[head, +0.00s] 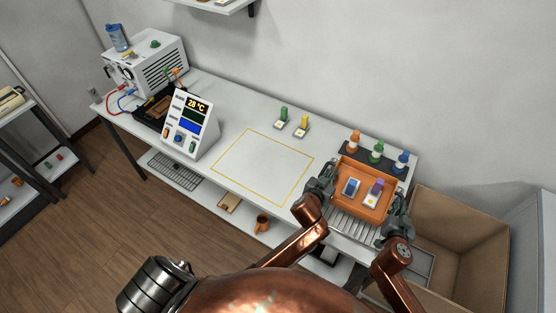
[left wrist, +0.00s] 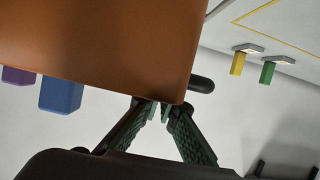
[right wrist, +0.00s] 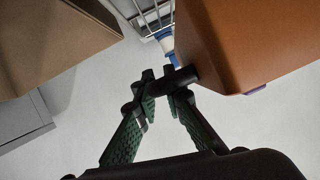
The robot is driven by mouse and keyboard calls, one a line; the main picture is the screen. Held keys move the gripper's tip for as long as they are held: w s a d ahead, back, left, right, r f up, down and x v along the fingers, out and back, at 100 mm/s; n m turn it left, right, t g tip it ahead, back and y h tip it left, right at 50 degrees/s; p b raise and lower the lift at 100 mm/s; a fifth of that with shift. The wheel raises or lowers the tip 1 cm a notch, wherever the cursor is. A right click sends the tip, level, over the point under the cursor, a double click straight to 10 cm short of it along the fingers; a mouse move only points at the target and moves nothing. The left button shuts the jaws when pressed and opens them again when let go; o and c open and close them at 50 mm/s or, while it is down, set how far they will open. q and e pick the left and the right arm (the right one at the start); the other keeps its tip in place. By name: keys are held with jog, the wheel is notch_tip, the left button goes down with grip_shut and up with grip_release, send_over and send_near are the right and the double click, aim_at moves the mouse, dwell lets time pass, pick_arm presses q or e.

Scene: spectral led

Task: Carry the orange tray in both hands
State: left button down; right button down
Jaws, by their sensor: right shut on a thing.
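The orange tray (head: 345,201) is at the right end of the white table, over a ribbed grey rack. It holds a blue block (head: 352,187) and a purple block (head: 376,186) on white bases. My left gripper (head: 322,187) is at the tray's left side. In the left wrist view its fingertips (left wrist: 153,107) are close together at the tray's edge, near a black handle (left wrist: 202,84); whether they hold it is unclear. My right gripper (head: 398,222) is at the right side. In the right wrist view its fingers (right wrist: 162,84) are shut around the black handle (right wrist: 183,77).
Orange, green and blue pieces stand on a black strip (head: 352,150) behind the tray. An open cardboard box (head: 455,235) is on the right. A yellow-outlined area (head: 262,165) is bare. Green (head: 283,115) and yellow (head: 304,122) pieces stand behind it. A display unit (head: 190,125) is left.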

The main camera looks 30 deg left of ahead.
pick_arm(q)
jog(key=shift+a+r, duration=0.1)
jog(key=shift+r, duration=0.1)
pick_arm(e)
jog(key=shift+r, duration=0.15)
pick_arm(q)
jog(key=shift+r+p, duration=0.4)
pick_arm(e)
jog(key=shift+d+r, duration=0.1)
jog(key=shift+r, duration=0.3)
pick_arm(q)
jog(key=shift+f+b, duration=0.3)
pick_arm(e)
jog(key=shift+f, duration=0.3)
